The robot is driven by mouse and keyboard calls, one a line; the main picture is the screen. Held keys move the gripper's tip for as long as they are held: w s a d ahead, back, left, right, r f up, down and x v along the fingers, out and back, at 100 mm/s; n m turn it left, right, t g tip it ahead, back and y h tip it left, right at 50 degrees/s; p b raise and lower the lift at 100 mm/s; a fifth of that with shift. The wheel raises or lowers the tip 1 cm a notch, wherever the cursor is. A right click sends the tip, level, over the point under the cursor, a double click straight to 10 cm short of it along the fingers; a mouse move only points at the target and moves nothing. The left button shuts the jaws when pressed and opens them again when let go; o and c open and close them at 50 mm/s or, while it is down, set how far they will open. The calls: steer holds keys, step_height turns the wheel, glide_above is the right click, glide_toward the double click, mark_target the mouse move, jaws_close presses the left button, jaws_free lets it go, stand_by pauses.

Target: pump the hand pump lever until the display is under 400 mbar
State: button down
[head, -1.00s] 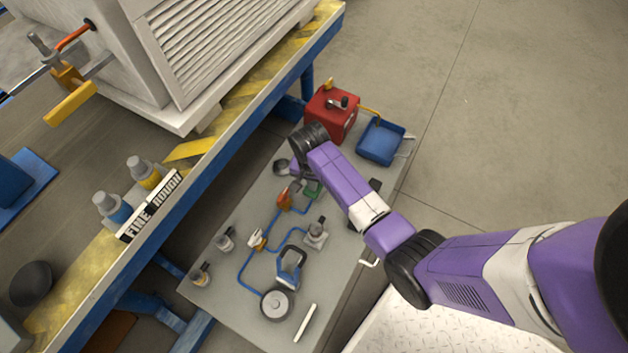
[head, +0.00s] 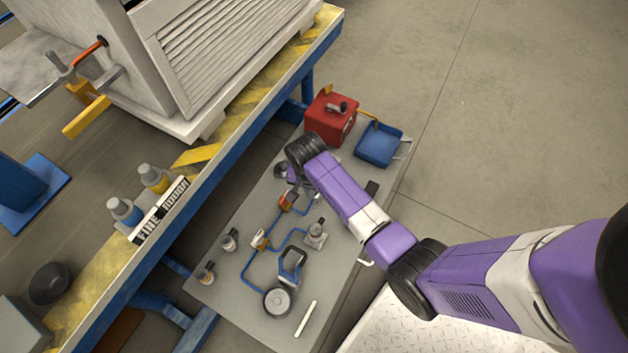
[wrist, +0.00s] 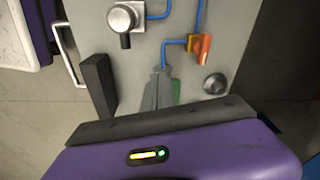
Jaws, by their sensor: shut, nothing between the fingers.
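My gripper (wrist: 160,76) is shut and empty. Its grey fingers point down at the grey board (wrist: 185,75) in the wrist view, and a green part (wrist: 177,90) shows partly hidden just beside them. I cannot tell whether they touch it. I cannot make out for certain which part is the hand pump lever. A black upright block (wrist: 97,85) stands to the left of my fingers; it also shows in the head view (head: 372,188). No display reading is legible. In the head view my arm hides the fingers.
An orange valve (wrist: 199,48) and a round knob (wrist: 214,84) sit close to my fingers. A red box (head: 330,119) and blue tray (head: 379,145) stand beyond my wrist.

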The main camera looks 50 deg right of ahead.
steer(key=shift+s+a+r+p, duration=0.1)
steer(key=shift+r+p, duration=0.35)
steer(key=shift+r, duration=0.95)
steer(key=shift+a+r+p, duration=0.1)
steer(key=shift+r+p, duration=0.3)
steer(key=shift+r, duration=0.95)
steer(key=shift+a, duration=0.1)
